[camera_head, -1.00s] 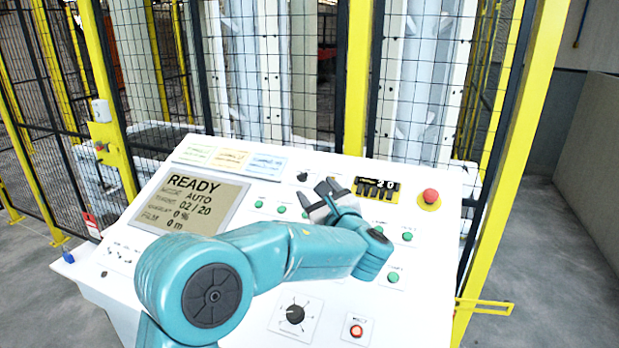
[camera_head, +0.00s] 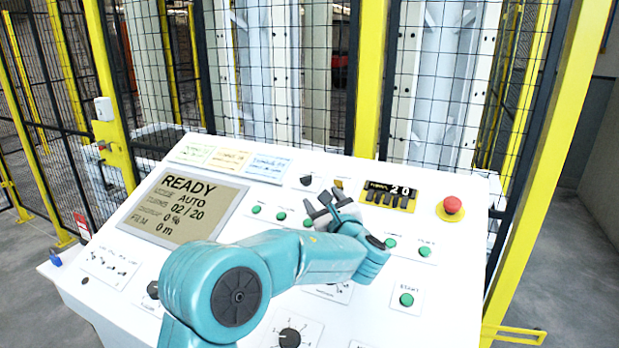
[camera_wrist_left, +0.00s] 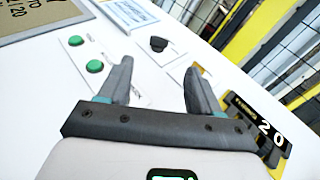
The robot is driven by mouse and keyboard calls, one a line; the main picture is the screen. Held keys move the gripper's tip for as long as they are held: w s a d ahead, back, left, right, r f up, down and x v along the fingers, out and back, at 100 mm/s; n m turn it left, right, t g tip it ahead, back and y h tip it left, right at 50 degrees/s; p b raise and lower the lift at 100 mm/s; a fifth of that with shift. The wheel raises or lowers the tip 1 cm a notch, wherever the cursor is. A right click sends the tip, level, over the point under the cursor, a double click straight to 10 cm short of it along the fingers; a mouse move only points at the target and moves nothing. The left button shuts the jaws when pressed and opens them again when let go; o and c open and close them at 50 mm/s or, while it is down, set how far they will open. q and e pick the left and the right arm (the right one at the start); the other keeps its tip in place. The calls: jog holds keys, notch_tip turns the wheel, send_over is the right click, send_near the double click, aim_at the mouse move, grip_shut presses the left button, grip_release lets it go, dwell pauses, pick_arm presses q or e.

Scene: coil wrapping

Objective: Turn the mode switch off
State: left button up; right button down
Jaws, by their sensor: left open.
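A small black selector knob (camera_head: 306,180) sits near the top of the white sloped control panel (camera_head: 450,285); it also shows in the left wrist view (camera_wrist_left: 158,44). A small brass-coloured piece (camera_head: 338,184) is just right of it. The labels are too small to read, so I cannot tell which is the mode switch. The screen (camera_head: 184,205) reads READY and AUTO. My left gripper (camera_head: 324,203) is open and empty, just below these two controls. In the left wrist view its fingers (camera_wrist_left: 160,72) point toward them, apart from the knob. My right gripper is not in view.
A larger rotary knob (camera_head: 289,337) is near the front. Yellow-framed mesh fencing (camera_head: 370,80) stands behind the panel.

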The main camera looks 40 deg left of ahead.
aim_at(306, 179)
pick_arm(q)
jog(key=p+x, duration=0.1)
jog(key=x, duration=0.3)
jog(key=p+x, duration=0.1)
jog(key=x, duration=0.3)
jog(key=p+x, duration=0.2)
jog(key=x, duration=0.2)
jog(key=shift+w+f, duration=0.1)
jog(key=shift+f, duration=0.25)
jog(key=shift+w+f, duration=0.1)
jog(key=shift+s+d+r, duration=0.2)
jog(key=shift+s+r, duration=0.05)
jog(key=shift+s, duration=0.05)
jog(key=shift+c, duration=0.3)
jog(key=c, duration=1)
